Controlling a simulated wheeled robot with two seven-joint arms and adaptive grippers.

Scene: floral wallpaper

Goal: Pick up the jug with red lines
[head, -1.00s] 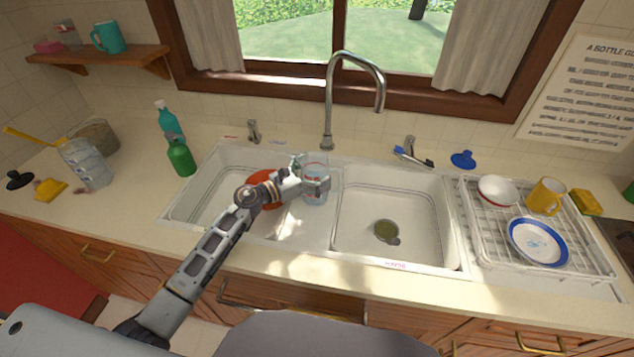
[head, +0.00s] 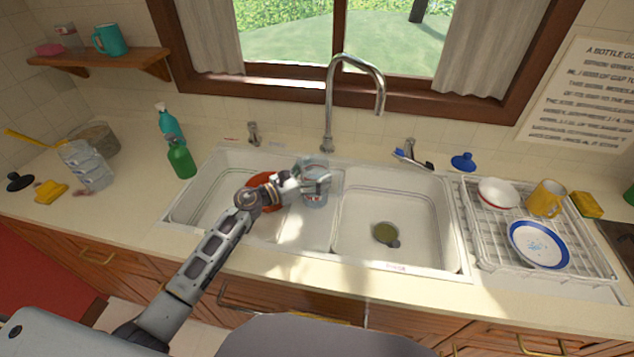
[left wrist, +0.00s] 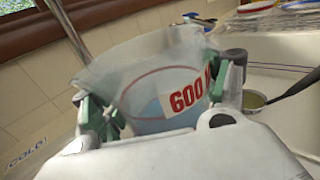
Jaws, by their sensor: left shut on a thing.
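The clear jug with red lines (left wrist: 165,85) fills the middle of the left wrist view. It has a red line around it, red "600" lettering and a bluish lower part. My left gripper (left wrist: 160,118) is shut on it, one finger on each side. In the head view the jug (head: 314,190) is at the divider between the two sink basins, with my left gripper (head: 312,180) around it. I cannot tell whether its base touches the divider. My right gripper is not in view.
A red-orange item (head: 264,188) lies in the left basin, partly behind my arm. The tall faucet (head: 330,105) stands behind the jug. A dish rack (head: 590,258) with dishes is at right. Green bottles (head: 181,160) stand at left. The right basin (head: 400,215) is mostly clear.

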